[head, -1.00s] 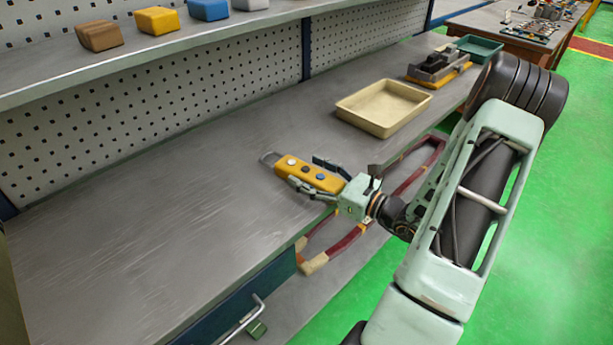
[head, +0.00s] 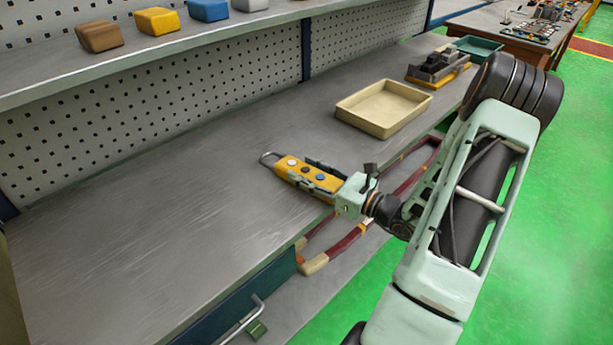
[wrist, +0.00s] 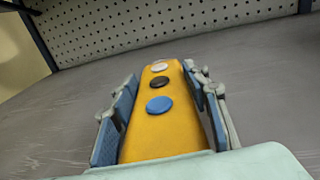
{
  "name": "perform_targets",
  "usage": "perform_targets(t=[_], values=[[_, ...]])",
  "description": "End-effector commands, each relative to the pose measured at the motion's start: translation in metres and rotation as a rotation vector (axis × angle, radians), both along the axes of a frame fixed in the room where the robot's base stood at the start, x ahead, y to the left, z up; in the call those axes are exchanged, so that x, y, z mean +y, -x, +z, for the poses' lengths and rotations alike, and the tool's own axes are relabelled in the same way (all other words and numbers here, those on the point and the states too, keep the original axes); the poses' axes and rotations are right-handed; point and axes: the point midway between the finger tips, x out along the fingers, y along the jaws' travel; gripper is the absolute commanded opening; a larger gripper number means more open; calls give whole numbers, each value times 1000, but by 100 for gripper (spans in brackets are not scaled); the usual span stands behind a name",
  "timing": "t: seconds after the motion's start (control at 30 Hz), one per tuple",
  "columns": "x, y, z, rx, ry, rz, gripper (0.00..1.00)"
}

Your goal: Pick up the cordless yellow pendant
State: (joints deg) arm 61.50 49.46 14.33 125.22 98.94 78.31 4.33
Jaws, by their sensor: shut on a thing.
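The yellow pendant (head: 291,173) lies at the front part of the workbench, with a metal loop at its far end and white, black and blue buttons on top. In the wrist view the pendant (wrist: 160,125) runs between both fingers, its buttons facing up. My gripper (head: 317,176) is shut on it, with one finger along each long side. The blue-grey finger pads show in the wrist view (wrist: 161,115). The near end of the pendant is hidden behind the gripper's body. I cannot tell whether the pendant touches the bench top.
A cream tray (head: 345,112) stands empty on the bench (head: 160,240), with a dark fixture (head: 437,68) and a green tray (head: 478,48) beyond. Several coloured blocks (head: 157,20) sit on the shelf above. A dark red and cream frame (head: 345,243) lies below the bench's front edge. The left bench top is clear.

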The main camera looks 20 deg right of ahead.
Motion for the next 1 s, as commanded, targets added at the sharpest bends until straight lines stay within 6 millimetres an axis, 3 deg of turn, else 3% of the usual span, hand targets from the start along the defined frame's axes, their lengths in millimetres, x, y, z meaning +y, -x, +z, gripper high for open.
perform_targets(t=[0.33, 0.5, 0.8, 1.0], values=[[0, 0, 10, -3, 1, 0, 0], [0, 0, 35, -6, 5, 0, 0], [13, 47, 92, -3, 4, -2, 0], [25, 90, 112, 0, 1, -4, 0]])
